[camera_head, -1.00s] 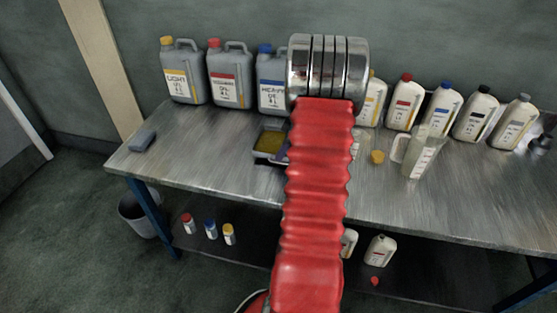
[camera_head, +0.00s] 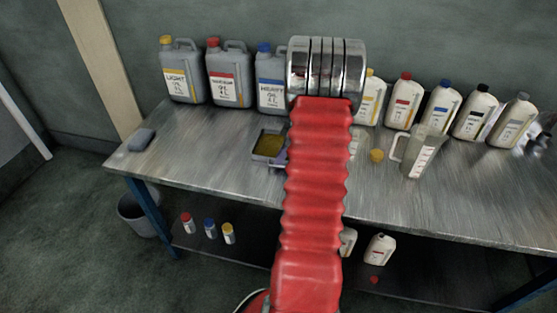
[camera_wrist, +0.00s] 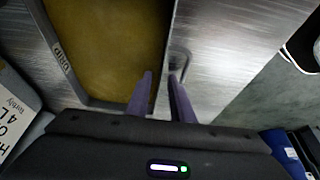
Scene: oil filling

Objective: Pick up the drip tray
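The drip tray (camera_head: 256,152) sits on the workbench, left of my red arm. It is a shallow grey tray with yellow-brown oil in it, and my arm hides its right part. In the wrist view the tray's lettered rim (camera_wrist: 62,58) and oil fill the upper left. My gripper (camera_wrist: 160,80) has two purple fingers with a gap between them. The left finger lies over the tray's inside and the right one beside a small handle (camera_wrist: 181,62), with the tray's side rim between them. I see no clear grip on the rim.
Grey oil cans, including a yellow-capped one (camera_head: 183,72), stand behind the tray. Several white bottles (camera_head: 404,101) line the back right. The bench's left front is mostly clear.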

